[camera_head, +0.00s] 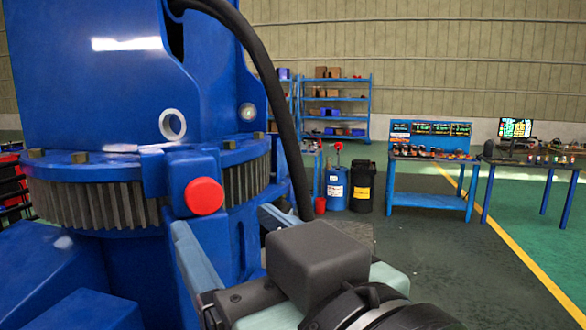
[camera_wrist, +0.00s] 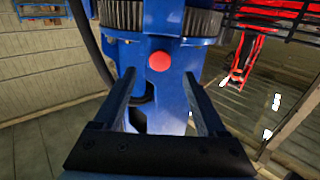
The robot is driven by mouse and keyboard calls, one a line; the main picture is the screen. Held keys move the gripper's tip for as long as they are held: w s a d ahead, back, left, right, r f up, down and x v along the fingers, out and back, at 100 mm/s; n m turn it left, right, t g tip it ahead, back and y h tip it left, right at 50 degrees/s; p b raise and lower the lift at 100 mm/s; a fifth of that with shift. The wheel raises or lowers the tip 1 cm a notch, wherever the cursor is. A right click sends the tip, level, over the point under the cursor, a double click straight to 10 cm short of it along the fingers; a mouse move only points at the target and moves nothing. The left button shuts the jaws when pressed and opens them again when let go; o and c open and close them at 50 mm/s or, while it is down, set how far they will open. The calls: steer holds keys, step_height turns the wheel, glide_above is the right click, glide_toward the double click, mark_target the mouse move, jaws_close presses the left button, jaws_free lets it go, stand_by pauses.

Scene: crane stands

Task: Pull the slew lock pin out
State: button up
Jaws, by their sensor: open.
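The slew lock pin shows as a round red knob (camera_head: 204,196) on a blue block at the front of the crane's slew ring. The pin's shaft is hidden in the block. In the wrist view the red knob (camera_wrist: 159,61) sits just beyond the fingertips, near the middle of the gap. My gripper (camera_head: 223,220) is open and empty, its two blue-grey fingers pointing at the block. In the wrist view my gripper (camera_wrist: 158,76) has one finger on each side of the knob's line, apart from it.
The blue crane column (camera_head: 85,70) rises above the toothed slew ring (camera_head: 95,205). A black hose (camera_head: 283,125) hangs down to the right of the knob. A blue drum (camera_head: 336,189), a workbench (camera_head: 430,200) and shelves (camera_head: 335,110) stand well behind. The floor at right is open.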

mark_target(197, 190)
steer(key=p+x, duration=0.1)
steer(key=p, duration=0.1)
steer(key=p+x, duration=0.1)
steer(key=p, duration=0.2)
steer(key=p+x, duration=0.1)
steer(key=p, duration=0.2)
steer(key=shift+w+a+r, duration=0.2)
steer(key=shift+r, duration=0.1)
steer(key=p+x, duration=0.1)
steer(key=x, duration=0.1)
steer(key=p+x, duration=0.1)
steer(key=x, duration=0.2)
steer(key=p+x, duration=0.1)
steer(key=x, duration=0.2)
steer(key=shift+f, duration=0.3)
jaws_close()
stand_by(0.6)
